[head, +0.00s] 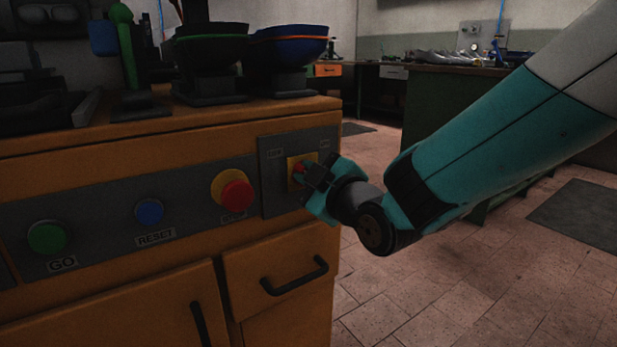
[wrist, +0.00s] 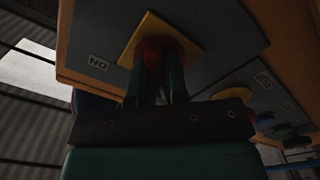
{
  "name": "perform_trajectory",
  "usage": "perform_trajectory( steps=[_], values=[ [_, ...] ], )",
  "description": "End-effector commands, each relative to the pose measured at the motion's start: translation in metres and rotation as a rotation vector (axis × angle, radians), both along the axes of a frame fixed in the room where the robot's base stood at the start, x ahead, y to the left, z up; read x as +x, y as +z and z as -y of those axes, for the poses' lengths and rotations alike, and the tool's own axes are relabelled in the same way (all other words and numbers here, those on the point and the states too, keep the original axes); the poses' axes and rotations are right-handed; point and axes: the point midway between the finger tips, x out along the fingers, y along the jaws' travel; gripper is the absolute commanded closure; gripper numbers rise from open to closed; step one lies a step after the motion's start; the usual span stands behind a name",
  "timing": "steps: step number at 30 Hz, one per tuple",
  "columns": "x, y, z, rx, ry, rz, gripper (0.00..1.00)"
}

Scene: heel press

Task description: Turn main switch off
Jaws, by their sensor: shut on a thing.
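The main switch is a red knob (head: 298,170) on a yellow plate (head: 292,182), set in a grey panel (head: 272,196) at the right end of the orange cabinet front. My gripper (head: 307,176) is at the switch, with its fingers shut on the red knob. In the wrist view the knob (wrist: 153,49) shows between the two green fingers, in front of the yellow plate (wrist: 185,38).
Left of the switch are a red mushroom button (head: 237,195), a blue RESET button (head: 149,211) and a green GO button (head: 47,237). A drawer handle (head: 294,276) sticks out below. Dark bowls (head: 288,45) stand on the cabinet top. The tiled floor at right is open.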

Motion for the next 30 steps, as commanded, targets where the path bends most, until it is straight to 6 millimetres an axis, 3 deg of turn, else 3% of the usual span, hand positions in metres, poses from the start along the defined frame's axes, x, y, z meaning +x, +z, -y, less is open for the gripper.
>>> perform_trajectory(
  steps=[9, 10, 13, 23, 30],
  values=[
    [-0.003, 0.002, -0.004, 0.004, 0.01, 0.004, 1.0],
    [-0.003, 0.002, -0.004, 0.004, 0.01, 0.004, 0.84],
    [-0.002, 0.002, -0.003, 0.003, 0.009, 0.003, 0.61],
    [-0.003, 0.001, 0.001, 0.0, 0.001, 0.0, 0.61],
    [-0.034, 0.002, 0.023, 0.0, 0.001, -0.001, 0.61]
  ],
)
